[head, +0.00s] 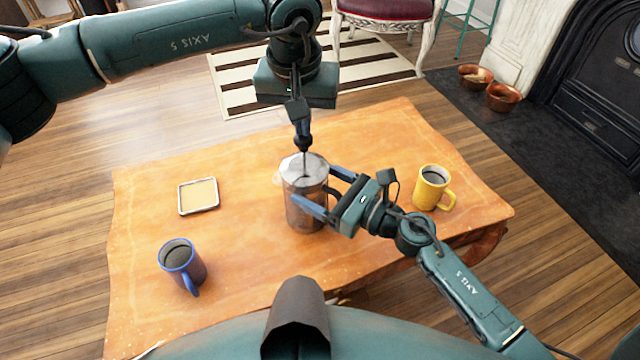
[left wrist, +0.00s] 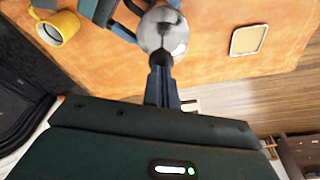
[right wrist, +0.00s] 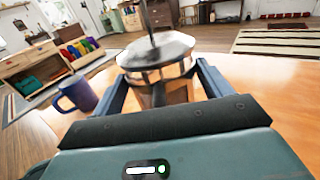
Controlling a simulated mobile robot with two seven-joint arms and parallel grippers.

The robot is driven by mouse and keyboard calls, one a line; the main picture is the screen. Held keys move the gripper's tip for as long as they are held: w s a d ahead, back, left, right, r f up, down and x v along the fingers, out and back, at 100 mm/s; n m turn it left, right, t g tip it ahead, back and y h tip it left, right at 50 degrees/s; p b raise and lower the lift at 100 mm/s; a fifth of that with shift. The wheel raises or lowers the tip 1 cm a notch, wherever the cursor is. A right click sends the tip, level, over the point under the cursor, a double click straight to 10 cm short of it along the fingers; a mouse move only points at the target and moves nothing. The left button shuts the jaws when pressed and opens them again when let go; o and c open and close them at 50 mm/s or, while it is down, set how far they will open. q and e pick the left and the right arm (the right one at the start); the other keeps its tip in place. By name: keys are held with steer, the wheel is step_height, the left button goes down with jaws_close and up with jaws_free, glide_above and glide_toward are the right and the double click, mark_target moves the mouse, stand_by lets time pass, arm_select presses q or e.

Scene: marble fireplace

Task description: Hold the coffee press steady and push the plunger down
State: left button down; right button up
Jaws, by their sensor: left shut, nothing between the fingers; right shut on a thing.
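The coffee press (head: 304,216) stands upright on the wooden table, with a metal lid and a brown see-through body. My right gripper (head: 318,186) is shut around its body from the right; its two fingers also flank the press (right wrist: 156,72) in the right wrist view. The plunger rod (right wrist: 150,22) rises above the lid. My left gripper (head: 302,130) is shut and empty, pointing down directly above the dark plunger knob (head: 304,144). In the left wrist view its closed fingers (left wrist: 162,58) overlap the knob over the lid (left wrist: 160,22); I cannot tell whether they touch it.
A yellow mug (head: 431,190) of dark liquid stands right of the press. A blue mug (head: 180,262) stands front left, and a small square tray (head: 198,210) lies at left. The table (head: 240,280) is clear between them. A fireplace (head: 590,100) stands beyond at right.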

arm_select(q)
steer(key=shift+x, duration=1.2)
steer(key=shift+s, duration=0.15)
steer(key=shift+w+v, duration=0.25)
steer(key=shift+v, duration=1)
steer(key=shift+w+v, duration=0.25)
steer(key=shift+v, duration=0.95)
steer(key=shift+d+r, duration=0.1)
steer(key=shift+r, duration=0.15)
steer(key=v, duration=1.1)
steer(key=shift+r, duration=0.4)
arm_select(e)
steer(key=o, duration=1.7)
steer(key=shift+s, duration=0.1)
